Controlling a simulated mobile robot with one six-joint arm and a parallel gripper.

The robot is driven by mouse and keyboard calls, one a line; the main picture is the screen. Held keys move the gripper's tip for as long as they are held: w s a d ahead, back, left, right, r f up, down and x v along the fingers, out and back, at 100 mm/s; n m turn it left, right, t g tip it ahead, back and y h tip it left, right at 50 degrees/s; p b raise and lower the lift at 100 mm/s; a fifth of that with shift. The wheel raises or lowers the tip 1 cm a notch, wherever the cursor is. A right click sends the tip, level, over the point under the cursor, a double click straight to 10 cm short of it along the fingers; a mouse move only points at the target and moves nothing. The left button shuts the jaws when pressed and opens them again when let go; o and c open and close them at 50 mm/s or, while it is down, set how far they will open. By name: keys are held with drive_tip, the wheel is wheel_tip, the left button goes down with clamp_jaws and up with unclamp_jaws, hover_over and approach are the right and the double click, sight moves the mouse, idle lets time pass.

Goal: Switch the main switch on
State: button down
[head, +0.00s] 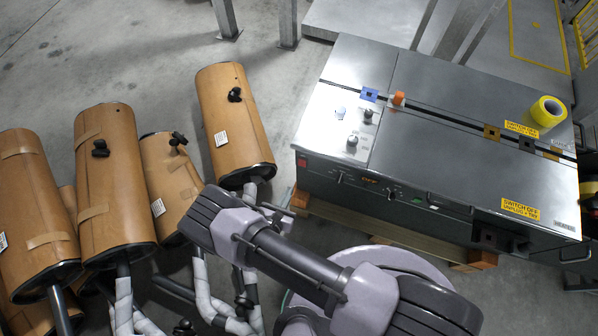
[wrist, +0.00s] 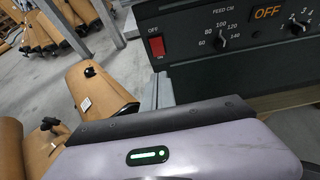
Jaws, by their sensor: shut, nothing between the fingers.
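The main switch is a red rocker (wrist: 157,47) at the left end of the dark front panel (wrist: 215,58) in the wrist view. It also shows as a small red patch (head: 302,161) in the head view. An orange display (wrist: 268,12) on the panel reads OFF. My gripper (head: 279,212) is small and partly hidden behind my wrist in the head view; it looks shut and empty. It is in front of the machine, left of and below the switch in the picture, apart from it. The switch's exact tilt is too small to tell.
A FEED dial (wrist: 220,34) sits right of the switch. Wrapped brown mufflers (head: 235,120) stand close on the left. The steel machine top (head: 440,110) holds a yellow tape roll (head: 548,111). A wooden pallet (head: 400,233) lies beneath. The floor between mufflers and machine is clear.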

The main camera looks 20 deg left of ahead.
sight(302, 163)
drive_tip(key=r+b+x, duration=0.1)
drive_tip(key=b+x, duration=0.2)
drive_tip(key=x, duration=0.7)
drive_tip(key=shift+w, duration=0.55)
drive_tip(key=shift+s+f, duration=0.1)
